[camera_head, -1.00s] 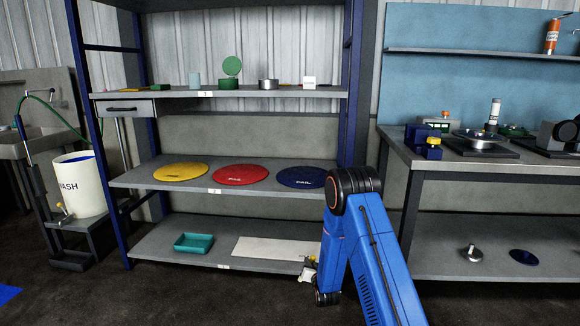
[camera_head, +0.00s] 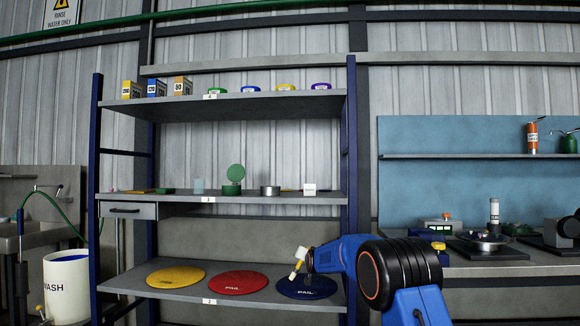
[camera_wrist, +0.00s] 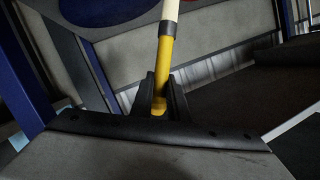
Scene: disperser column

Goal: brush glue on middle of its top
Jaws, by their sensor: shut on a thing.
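In the head view a white and yellow piece shows at my gripper, in front of the blue disc. I cannot tell whether it touches the disc. A red disc (camera_head: 238,282) and a yellow disc (camera_head: 175,277) lie flat to the left.
A blue rack post (camera_head: 352,150) stands close to my arm. A workbench (camera_head: 480,258) with a turntable (camera_head: 484,243) is at right.

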